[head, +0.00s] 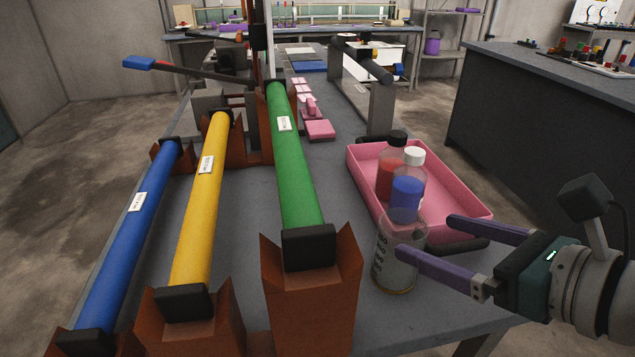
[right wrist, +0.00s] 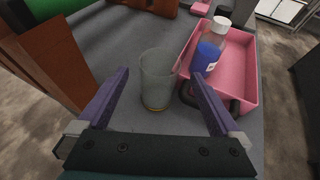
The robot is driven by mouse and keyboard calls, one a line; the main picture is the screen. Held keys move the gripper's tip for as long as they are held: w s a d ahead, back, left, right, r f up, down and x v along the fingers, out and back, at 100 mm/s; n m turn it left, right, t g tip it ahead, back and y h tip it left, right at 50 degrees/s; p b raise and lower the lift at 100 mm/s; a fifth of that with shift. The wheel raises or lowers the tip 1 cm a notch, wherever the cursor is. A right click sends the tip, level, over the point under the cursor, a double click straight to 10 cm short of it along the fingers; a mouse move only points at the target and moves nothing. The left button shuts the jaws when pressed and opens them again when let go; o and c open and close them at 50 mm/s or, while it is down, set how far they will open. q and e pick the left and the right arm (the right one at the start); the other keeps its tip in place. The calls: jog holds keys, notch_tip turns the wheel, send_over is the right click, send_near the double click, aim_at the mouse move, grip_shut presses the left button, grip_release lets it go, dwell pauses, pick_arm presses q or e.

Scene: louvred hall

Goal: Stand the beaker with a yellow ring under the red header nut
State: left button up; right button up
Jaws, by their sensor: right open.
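The clear beaker with a yellow ring (head: 393,268) stands upright near the right front of the grey table; the ring is at its base. It also shows in the right wrist view (right wrist: 156,82). My right gripper (head: 426,235) is open, with purple fingers. In the right wrist view its fingertips (right wrist: 160,75) lie on either side of the beaker, with gaps showing. In the head view the near finger overlaps the beaker's right edge. I cannot make out a red header nut in either view. My left gripper is not in view.
A pink tray (head: 468,212) with a blue-filled bottle (head: 407,190) and a red-filled bottle (head: 389,175) is just behind the beaker. Green (head: 294,155), yellow (head: 203,205) and blue (head: 130,245) tubes on brown supports fill the left side. Pink blocks (head: 319,130) lie farther back.

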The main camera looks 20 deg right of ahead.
jog(key=x, duration=0.4)
jog(key=shift+w+d+r, duration=0.1)
jog(key=shift+d+r, duration=0.05)
jog(key=shift+d, duration=0.05)
jog(key=b+x, duration=0.1)
jog(key=x, duration=0.4)
jog(key=shift+w+a+f+b, duration=0.2)
jog(key=shift+a+b, duration=0.1)
jog(key=shift+b, duration=0.1)
jog(key=c, duration=1.4)
jog(key=shift+r+p, duration=0.3)
jog(key=shift+r, duration=0.05)
notch_tip(320, 180, up, 18)
jog(key=p, duration=0.9)
notch_tip(320, 180, up, 7)
jog(key=n+y, duration=0.2)
send_over(388, 218)
jog(key=s+a+r+n+g+y+p, duration=0.1)
jog(key=s+a+r+n+g+y, duration=0.6)
jog(key=s+r, duration=0.45)
pick_arm(q)
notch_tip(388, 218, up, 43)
jog(key=p, duration=3.4)
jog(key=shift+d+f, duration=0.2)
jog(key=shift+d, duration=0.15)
pick_arm(e)
notch_tip(388, 218, up, 29)
jog(key=t, duration=0.1)
jog(key=shift+s+a+r, duration=0.2)
jog(key=shift+s, duration=0.05)
